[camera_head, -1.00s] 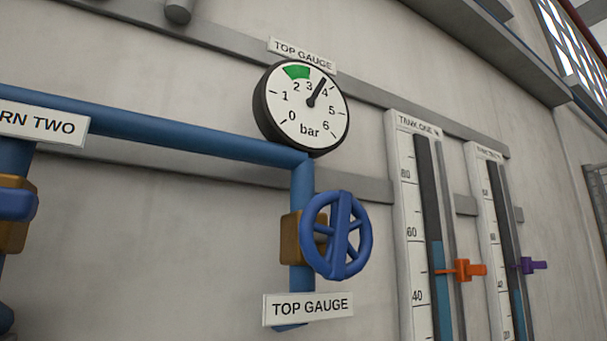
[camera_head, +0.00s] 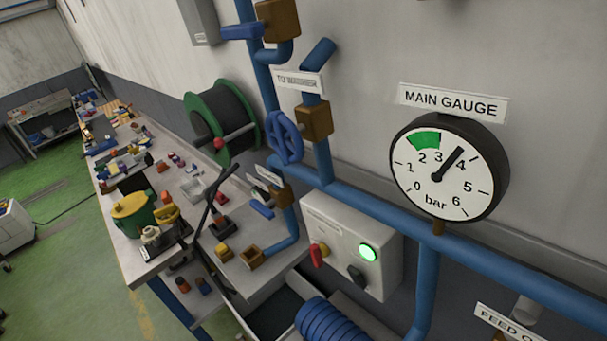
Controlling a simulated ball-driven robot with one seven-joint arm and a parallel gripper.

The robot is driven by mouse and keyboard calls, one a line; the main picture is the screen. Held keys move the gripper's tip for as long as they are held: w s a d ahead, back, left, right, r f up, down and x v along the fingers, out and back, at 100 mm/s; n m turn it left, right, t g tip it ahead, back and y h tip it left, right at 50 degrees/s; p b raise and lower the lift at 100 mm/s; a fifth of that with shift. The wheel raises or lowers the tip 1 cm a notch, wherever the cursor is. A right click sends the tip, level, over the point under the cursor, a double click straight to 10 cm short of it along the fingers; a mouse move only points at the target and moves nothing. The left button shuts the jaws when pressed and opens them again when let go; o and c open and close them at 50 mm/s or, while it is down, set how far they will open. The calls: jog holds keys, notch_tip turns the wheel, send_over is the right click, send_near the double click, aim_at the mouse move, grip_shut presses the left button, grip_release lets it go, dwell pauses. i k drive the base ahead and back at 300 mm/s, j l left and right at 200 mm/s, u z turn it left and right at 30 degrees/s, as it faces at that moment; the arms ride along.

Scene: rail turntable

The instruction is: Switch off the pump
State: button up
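A white control box (camera_head: 335,225) is fixed low on the wall, right of the middle. On its face are a lit green lamp (camera_head: 368,252), a red handle (camera_head: 318,254) at the left and a black knob (camera_head: 356,274) below the lamp. The lettering on the box is too small to read. The main gauge (camera_head: 449,168) hangs to its right, with its needle between 3 and 4, past the green band. My gripper is not in view.
Blue pipes (camera_head: 376,205) run above and right of the box, with a blue handwheel (camera_head: 284,138) at upper left. A blue coiled hose (camera_head: 328,320) lies below the box. A cluttered workbench (camera_head: 115,235) stands left. Green floor (camera_head: 60,255) lies open further left.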

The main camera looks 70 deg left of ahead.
aim_at(355, 275)
jog(key=u, duration=1.3)
jog(key=i+j+z, duration=0.1)
jog(key=i, duration=0.45)
jog(key=j, duration=0.1)
